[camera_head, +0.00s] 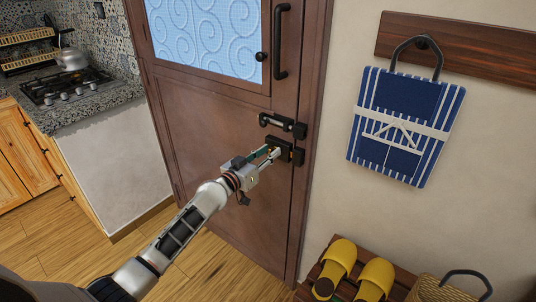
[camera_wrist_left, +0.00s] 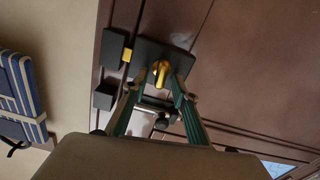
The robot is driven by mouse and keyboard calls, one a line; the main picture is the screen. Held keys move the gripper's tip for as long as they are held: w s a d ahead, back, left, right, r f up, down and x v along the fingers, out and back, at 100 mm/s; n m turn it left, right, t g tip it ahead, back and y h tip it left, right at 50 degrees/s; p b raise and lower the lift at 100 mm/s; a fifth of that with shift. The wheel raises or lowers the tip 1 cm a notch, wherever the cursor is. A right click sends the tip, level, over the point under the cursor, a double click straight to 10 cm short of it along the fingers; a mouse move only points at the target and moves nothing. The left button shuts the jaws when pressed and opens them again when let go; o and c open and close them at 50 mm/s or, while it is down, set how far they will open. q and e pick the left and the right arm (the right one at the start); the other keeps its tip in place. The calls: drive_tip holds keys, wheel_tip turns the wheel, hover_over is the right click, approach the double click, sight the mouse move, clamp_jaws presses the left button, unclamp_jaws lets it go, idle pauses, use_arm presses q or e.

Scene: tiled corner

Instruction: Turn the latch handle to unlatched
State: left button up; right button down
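The latch is a dark plate (camera_wrist_left: 177,58) on the brown door, with a small curved brass handle (camera_wrist_left: 160,69) in the left wrist view. A brass bolt end (camera_wrist_left: 127,54) shows between the plate and a dark block (camera_wrist_left: 114,48) beside it. In the head view the dark latch (camera_head: 288,150) sits near the door's right edge. My left gripper (camera_head: 271,153) is in front of it, hiding part of it. In the left wrist view its two green fingers (camera_wrist_left: 160,82) stand apart on either side of the handle, with gaps visible. My right gripper is not in view.
Another black latch (camera_head: 282,125) is just above, and a long black pull handle (camera_head: 281,42) is higher up. A blue striped bag (camera_head: 404,125) hangs on the right wall. Yellow slippers (camera_head: 341,262) are on a low wooden rack. A kitchen counter (camera_head: 90,105) stands left.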

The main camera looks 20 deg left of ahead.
use_arm(q)
clamp_jaws()
drive_tip(key=shift+n, duration=0.3)
drive_tip(key=shift+w+a+f+n, duration=0.1)
drive_tip(key=shift+a+f+n, duration=0.1)
drive_tip(key=shift+n, duration=2.4)
drive_tip(key=shift+a+f+n, duration=0.15)
drive_tip(key=shift+f+n, duration=0.05)
drive_tip(key=shift+n, duration=2.4)
drive_tip(key=shift+w+a+f+n, duration=0.1)
drive_tip(key=shift+a+f+n, duration=0.1)
drive_tip(key=shift+n, duration=2.4)
